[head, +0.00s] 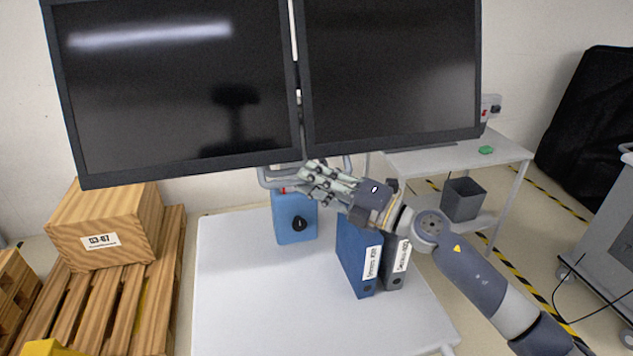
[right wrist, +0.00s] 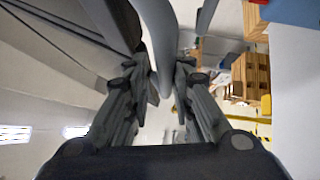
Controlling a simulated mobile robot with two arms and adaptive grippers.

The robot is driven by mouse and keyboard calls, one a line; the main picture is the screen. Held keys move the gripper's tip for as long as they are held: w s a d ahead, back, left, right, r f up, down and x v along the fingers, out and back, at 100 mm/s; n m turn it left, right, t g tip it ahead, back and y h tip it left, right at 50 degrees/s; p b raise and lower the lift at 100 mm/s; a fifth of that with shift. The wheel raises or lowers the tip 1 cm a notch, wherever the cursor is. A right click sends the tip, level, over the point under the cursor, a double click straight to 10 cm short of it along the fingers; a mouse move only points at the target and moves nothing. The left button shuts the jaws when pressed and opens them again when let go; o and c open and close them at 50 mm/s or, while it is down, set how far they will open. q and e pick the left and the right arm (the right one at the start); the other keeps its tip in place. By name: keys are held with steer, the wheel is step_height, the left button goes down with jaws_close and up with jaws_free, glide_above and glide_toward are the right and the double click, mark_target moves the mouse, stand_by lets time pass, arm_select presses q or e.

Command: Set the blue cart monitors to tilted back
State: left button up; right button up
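Two black monitors stand side by side above a cart with a pale top (head: 240,290), the left monitor (head: 180,90) and the right monitor (head: 390,75). Grey tubing (head: 268,177) shows below their inner lower corners, above a blue box (head: 294,220) with a black knob. My right gripper (head: 308,174) is just under the monitors' lower edges by this tubing. In the right wrist view its fingers (right wrist: 160,95) are apart, with a curved grey bar (right wrist: 155,35) reaching between them; whether they touch it I cannot tell. My left gripper is not in view.
Blue (head: 358,255) and grey (head: 397,262) binders stand on the cart top below my right arm. A wooden crate (head: 105,225) on pallets is at the left. A side table (head: 500,150) with a green item and a grey bin (head: 462,200) are behind right.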

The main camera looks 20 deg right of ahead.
steer(key=v, duration=1.2)
steer(key=shift+d, duration=0.1)
stand_by(0.4)
